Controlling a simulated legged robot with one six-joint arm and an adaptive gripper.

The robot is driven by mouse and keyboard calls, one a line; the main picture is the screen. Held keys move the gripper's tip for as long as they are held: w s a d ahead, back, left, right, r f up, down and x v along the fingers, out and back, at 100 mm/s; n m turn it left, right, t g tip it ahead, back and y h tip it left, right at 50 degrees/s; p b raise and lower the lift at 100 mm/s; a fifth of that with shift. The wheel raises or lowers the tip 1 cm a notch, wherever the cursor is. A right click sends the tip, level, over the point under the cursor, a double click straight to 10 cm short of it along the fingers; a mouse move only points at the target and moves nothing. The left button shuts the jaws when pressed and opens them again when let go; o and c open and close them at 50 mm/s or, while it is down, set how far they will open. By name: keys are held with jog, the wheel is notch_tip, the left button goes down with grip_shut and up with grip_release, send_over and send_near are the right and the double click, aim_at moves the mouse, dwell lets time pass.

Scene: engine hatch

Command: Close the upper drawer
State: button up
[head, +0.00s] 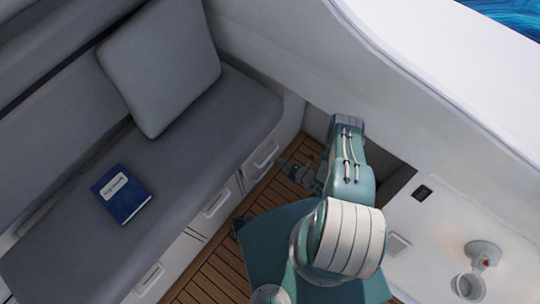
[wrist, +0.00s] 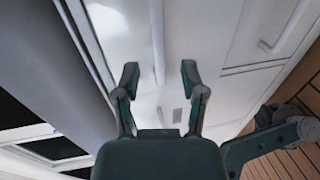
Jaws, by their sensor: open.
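White drawer fronts with pale handles line the base of the grey bench in the head view; one handle (head: 265,153) is near my gripper (head: 299,173). I cannot tell which one is the upper drawer, or how far any drawer stands out. Contact with the panel cannot be told.
The grey bench (head: 240,105) holds a cushion (head: 160,65) and a blue book (head: 122,194). A white wall (head: 300,60) rises behind my arm. A white counter with a round fitting (head: 482,254) is at the right. Wooden floor (head: 215,275) lies beside the drawers.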

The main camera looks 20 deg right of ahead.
aim_at(270, 156)
jog(key=x, duration=0.6)
jog(key=shift+a, duration=0.15)
grip_shut()
